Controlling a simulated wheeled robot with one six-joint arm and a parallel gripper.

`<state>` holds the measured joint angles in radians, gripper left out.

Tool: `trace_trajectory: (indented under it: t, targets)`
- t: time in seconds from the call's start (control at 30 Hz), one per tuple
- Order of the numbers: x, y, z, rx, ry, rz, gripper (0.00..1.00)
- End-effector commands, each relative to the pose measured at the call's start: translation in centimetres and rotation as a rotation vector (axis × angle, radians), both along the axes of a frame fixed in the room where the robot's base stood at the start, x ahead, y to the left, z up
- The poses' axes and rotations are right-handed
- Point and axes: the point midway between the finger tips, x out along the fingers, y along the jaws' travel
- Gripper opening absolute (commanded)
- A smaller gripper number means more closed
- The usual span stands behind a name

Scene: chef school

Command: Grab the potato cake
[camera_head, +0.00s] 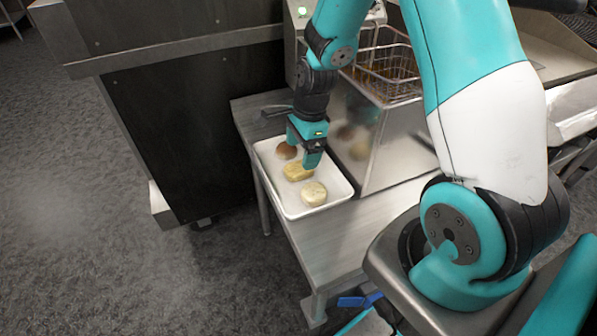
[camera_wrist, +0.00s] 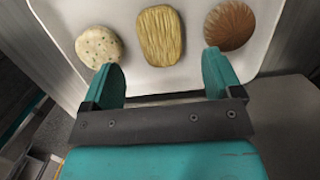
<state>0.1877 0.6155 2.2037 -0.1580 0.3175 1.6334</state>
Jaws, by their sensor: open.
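Three food pieces lie apart in a white tray. One is a yellow, ridged, oblong piece (camera_head: 298,172) in the middle, also in the wrist view (camera_wrist: 160,36). One is a pale, speckled round piece (camera_head: 314,194), at left in the wrist view (camera_wrist: 99,46). One is a brown round piece (camera_head: 286,151), at right in the wrist view (camera_wrist: 230,26). I cannot tell for certain which is the potato cake. My gripper (camera_head: 301,153) is open and empty over the tray, pointing down. In the wrist view its fingers (camera_wrist: 160,62) stand on either side of the yellow piece's near end.
The white tray (camera_head: 267,175) has a raised rim and sits on a grey metal table (camera_head: 335,240). A steel fryer (camera_head: 388,150) with a wire basket (camera_head: 385,66) stands close on its right. A dark cabinet (camera_head: 180,130) stands left. Open floor (camera_head: 70,240) lies at far left.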

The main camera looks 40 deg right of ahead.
Motion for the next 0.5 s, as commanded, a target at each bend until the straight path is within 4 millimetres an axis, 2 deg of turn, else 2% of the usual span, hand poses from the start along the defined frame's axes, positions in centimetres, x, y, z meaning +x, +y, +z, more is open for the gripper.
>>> trace_trajectory:
  t: [0.17, 0.4, 0.5]
  targets:
    - [0.0, 0.1, -1.4, 0.000, 0.002, 0.001, 0.85]
    - [0.1, 0.5, -5.0, 0.000, 0.002, 0.001, 0.85]
    - [0.1, 0.6, -5.5, 0.000, 0.001, 0.001, 0.85]
